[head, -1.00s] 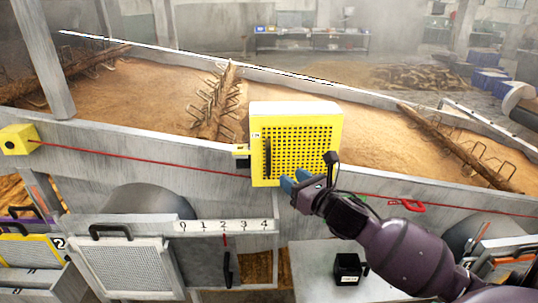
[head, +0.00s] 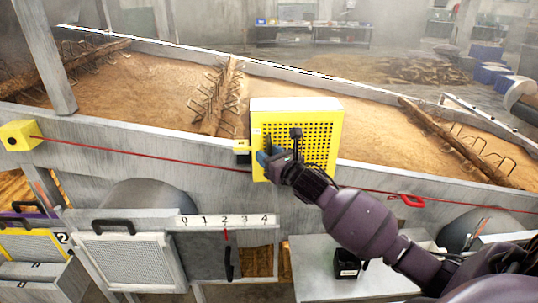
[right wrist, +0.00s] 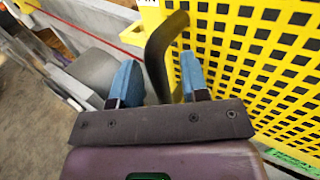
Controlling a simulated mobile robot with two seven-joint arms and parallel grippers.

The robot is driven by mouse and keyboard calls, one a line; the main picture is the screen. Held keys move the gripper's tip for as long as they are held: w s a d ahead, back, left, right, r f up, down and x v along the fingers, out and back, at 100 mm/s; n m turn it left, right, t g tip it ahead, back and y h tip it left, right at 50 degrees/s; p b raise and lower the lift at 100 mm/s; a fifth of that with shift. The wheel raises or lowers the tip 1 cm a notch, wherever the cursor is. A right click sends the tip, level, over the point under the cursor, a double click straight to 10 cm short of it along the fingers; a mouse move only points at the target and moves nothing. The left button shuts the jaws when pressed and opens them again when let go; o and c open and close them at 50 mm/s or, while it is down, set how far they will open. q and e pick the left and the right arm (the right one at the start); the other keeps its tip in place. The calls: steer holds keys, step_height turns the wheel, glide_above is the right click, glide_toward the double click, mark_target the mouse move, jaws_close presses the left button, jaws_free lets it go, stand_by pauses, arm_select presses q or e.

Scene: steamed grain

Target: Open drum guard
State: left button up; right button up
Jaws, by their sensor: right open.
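The drum guard (head: 317,142) is a yellow perforated panel on a box at the front wall of the grain trough. It looks closed. Its dark handle (right wrist: 160,52) stands at the panel's left side in the right wrist view. My left gripper is not in view.
A red cord (head: 150,155) runs along the trough wall (head: 100,140), with a red pull handle (head: 412,200) at right. Below are a numbered scale (head: 226,221), a mesh panel (head: 128,262) and a small black box (head: 348,267) on a grey surface.

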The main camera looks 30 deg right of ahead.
jaws_close()
stand_by(0.3)
stand_by(0.3)
